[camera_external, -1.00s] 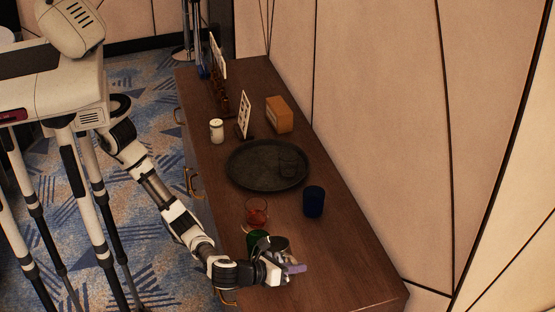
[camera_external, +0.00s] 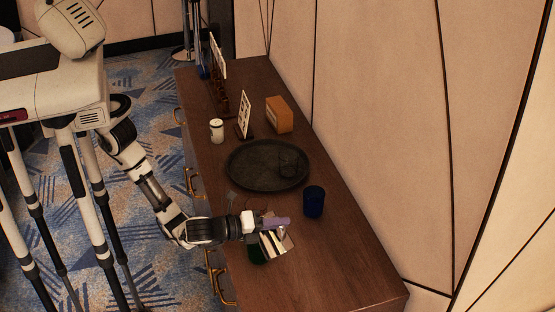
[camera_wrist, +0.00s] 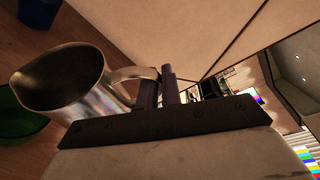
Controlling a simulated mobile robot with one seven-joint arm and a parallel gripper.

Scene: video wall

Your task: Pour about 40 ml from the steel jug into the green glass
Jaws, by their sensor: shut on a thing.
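The steel jug (camera_external: 276,243) is off the table and clearly tilted, above and close to the green glass (camera_external: 257,256). My gripper (camera_external: 277,225) is shut on the jug's handle; the wrist view shows the handle between the fingers (camera_wrist: 160,92). In the wrist view the jug (camera_wrist: 112,98) has its wide mouth toward the left, with the green glass (camera_wrist: 18,122) beside it at the left edge. The jug and arm partly cover the green glass in the outside view. I cannot see a stream or the liquid level in either vessel.
A dark blue cup (camera_external: 314,202) stands right of my gripper. A white jar (camera_external: 217,130), small sign (camera_external: 244,115) and orange-brown box (camera_external: 279,114) are farther back. The table's front right is clear.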

